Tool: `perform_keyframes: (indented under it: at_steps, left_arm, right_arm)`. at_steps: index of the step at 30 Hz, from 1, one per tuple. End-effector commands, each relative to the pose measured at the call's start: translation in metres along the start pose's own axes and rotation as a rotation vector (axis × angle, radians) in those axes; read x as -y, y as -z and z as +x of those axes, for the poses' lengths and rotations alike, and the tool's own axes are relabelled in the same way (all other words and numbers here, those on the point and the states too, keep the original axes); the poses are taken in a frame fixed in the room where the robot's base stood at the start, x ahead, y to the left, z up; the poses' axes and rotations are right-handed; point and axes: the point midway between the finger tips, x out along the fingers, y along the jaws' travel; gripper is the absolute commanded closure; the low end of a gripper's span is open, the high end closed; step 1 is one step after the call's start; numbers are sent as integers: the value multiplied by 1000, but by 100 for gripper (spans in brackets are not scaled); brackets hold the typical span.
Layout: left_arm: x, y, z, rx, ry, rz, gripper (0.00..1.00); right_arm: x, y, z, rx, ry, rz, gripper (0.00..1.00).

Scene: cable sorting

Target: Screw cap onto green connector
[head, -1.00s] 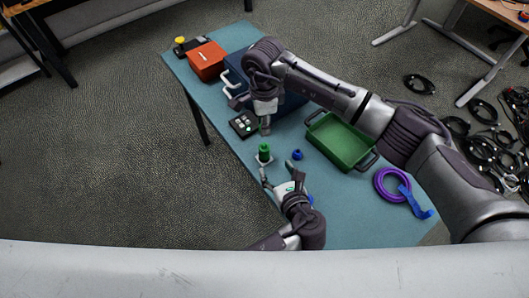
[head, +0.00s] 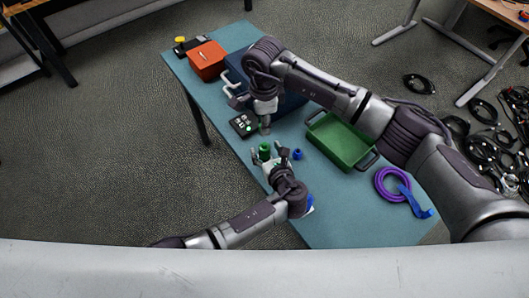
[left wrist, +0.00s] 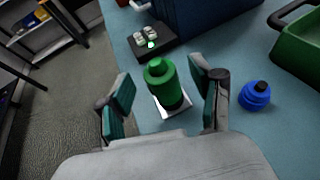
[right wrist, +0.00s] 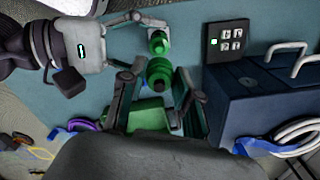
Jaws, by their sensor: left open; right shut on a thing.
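The green connector (head: 264,149) stands upright on a small white base at the table's near-left edge. In the left wrist view the connector (left wrist: 168,88) stands between the spread fingers of my open left gripper (left wrist: 165,100), with gaps on both sides. In the right wrist view my right gripper (right wrist: 156,88) is shut on a green cap (right wrist: 158,73), with the connector (right wrist: 158,43) beyond it. In the head view the right gripper (head: 265,129) hangs just above the connector, apart from it. The cap is hard to make out there.
A blue connector (left wrist: 255,96) stands to the right of the left gripper. A black button box (head: 243,124), a dark blue case (right wrist: 262,105), a green tray (head: 341,140), a purple cable coil (head: 391,184) and an orange box (head: 207,60) are on the table (head: 330,205).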

Motion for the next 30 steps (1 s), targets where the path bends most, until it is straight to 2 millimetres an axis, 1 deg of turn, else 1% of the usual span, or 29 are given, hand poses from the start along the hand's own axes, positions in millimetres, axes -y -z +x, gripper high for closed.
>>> perform_keyframes:
  at_steps: [1, 6, 10, 17, 27, 29, 30]
  left_arm:
    - [0, -1, 7, 2, -1, 2, 35]
    - [0, 0, 20, 0, 0, 0, 35]
    - [0, 0, 24, -1, 1, 0, 35]
    - [0, 0, 24, -1, 1, 0, 35]
    - [0, 0, 23, -1, 1, 0, 91]
    - [0, 0, 23, -1, 1, 0, 100]
    - [0, 0, 23, -1, 1, 0, 100]
  right_arm:
    - [0, 0, 0, 0, 0, 0, 82]
    - [0, 0, 0, 0, 0, 0, 82]
    - [0, 0, 0, 0, 0, 0, 82]
    - [0, 0, 0, 0, 0, 0, 82]
    - [0, 0, 0, 0, 0, 0, 82]
    - [0, 0, 0, 0, 0, 0, 82]
    - [0, 0, 0, 0, 0, 0, 82]
